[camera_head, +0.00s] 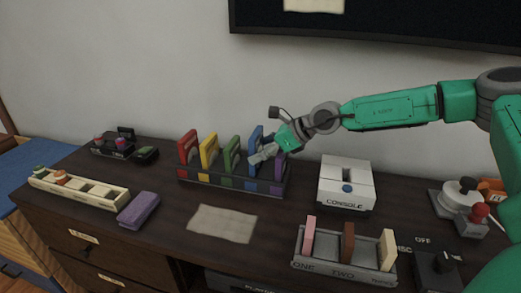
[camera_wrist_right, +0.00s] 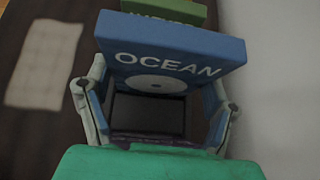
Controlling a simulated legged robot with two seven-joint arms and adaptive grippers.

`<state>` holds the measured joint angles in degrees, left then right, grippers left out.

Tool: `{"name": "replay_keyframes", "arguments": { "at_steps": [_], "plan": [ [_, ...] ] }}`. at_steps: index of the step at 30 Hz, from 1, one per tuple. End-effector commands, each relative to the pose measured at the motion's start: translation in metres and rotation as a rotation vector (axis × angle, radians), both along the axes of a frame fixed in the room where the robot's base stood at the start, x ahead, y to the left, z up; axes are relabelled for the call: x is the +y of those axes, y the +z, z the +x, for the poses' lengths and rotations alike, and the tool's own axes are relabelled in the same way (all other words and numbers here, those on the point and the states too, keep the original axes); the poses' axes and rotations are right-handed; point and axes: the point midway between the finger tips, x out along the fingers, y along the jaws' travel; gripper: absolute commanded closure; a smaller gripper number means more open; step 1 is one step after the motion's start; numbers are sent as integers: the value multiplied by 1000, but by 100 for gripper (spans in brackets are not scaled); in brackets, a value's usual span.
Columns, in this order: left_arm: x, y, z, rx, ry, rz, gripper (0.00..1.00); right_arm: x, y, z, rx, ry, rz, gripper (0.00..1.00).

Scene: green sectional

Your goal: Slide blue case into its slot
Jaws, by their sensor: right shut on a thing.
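The blue case (camera_head: 256,138) stands in the rack (camera_head: 232,181) on the dark table, right of the green case (camera_head: 231,153). In the right wrist view the blue case (camera_wrist_right: 165,50) reads "OCEAN" and fills the space ahead of my fingers, with the green case (camera_wrist_right: 165,10) behind it. My right gripper (camera_head: 264,154) is at the blue case, its fingers on either side of it, and is shut on it. The case's lower edge and how deep it sits in its slot are partly hidden by the gripper. My left gripper is not in view.
Red (camera_head: 187,146) and yellow (camera_head: 208,150) cases stand in the rack's left slots. A white console (camera_head: 346,182) stands close on the right. A grey tray (camera_head: 345,267) stands front right. Paper (camera_head: 222,223) lies in front.

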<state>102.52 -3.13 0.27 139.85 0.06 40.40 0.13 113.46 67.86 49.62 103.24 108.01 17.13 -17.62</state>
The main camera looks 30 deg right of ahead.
Motion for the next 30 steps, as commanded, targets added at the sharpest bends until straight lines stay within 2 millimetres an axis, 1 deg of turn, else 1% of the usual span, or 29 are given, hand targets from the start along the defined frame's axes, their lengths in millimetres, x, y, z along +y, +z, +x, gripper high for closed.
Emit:
{"name": "replay_keyframes", "arguments": {
  "at_steps": [20, 21, 22, 30],
  "plan": [
    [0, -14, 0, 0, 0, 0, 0, 0, -18, 0, 0, 0, 0, 73],
    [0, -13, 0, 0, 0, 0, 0, 0, -17, 0, 0, 0, 0, 10],
    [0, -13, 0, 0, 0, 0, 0, 0, -17, 0, 1, 0, -1, 0],
    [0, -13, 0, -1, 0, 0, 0, -1, -19, -1, 4, 0, -1, 0]
  ]
}}
